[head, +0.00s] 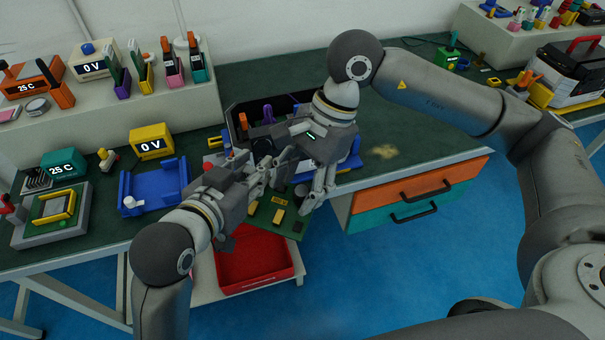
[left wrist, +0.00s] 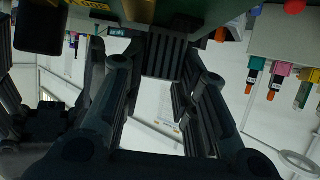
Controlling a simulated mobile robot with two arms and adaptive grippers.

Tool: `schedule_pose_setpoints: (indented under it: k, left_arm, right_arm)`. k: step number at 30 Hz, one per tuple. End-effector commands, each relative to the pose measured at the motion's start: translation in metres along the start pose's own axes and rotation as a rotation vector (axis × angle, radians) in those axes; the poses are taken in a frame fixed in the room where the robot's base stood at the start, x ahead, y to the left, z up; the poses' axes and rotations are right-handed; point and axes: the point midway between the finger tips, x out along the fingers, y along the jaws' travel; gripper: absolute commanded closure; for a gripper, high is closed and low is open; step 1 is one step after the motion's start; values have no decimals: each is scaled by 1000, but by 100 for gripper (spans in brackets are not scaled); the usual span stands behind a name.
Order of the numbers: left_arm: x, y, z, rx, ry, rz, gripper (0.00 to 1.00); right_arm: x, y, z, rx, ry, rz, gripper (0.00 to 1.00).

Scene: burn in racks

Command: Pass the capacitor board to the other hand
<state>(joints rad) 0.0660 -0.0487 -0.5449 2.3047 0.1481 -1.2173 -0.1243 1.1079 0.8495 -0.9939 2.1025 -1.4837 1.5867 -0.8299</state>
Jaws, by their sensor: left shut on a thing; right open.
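The capacitor board (head: 264,217) is a green board with yellow parts, held in the air in front of the bench edge in the head view. My left gripper (head: 266,178) is shut on its upper left side. In the left wrist view the board (left wrist: 205,12) fills the top edge, above the fingers of my left gripper (left wrist: 165,55). My right gripper (head: 311,200) is open at the board's right side; whether it touches the board I cannot tell. The two grippers are close together and hide much of the board's upper part.
A red tray (head: 254,285) lies below the board on a lower shelf. A dark bin (head: 231,117) with coloured items stands behind the grippers. A blue fixture (head: 154,205) and a yellow 0 V meter (head: 151,143) stand left. Orange and teal drawers (head: 400,193) are at right.

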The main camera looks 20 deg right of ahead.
Motion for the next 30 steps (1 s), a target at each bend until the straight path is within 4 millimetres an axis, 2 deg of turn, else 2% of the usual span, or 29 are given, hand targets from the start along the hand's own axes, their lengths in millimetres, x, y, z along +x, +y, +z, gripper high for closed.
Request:
schedule_pose_setpoints:
  k: [4, 5, 17, 18, 21, 24, 30]
  left_arm:
    - [0, 0, -1, 0, 2, 0, 100]
    - [0, 0, -1, 0, 2, 0, 100]
    - [0, 2, -1, -1, 2, 6, 100]
    - [0, 2, -1, -1, 2, 7, 70]
    - [0, 3, -1, -2, 1, 8, 57]
    - [0, 2, 0, -1, 1, 7, 47]
    - [0, 1, 0, -1, 0, 3, 47]
  right_arm:
    - [0, 0, 0, 0, 0, 0, 47]
    - [0, 0, 0, 0, 0, 0, 50]
    - [-1, -1, 0, 0, 0, -5, 100]
    - [-1, -2, 0, 0, -1, -7, 100]
    - [-2, -2, 0, 0, -1, -8, 100]
    - [-2, -2, 0, 0, -1, -7, 100]
    - [-1, -1, 0, 0, -1, -4, 100]
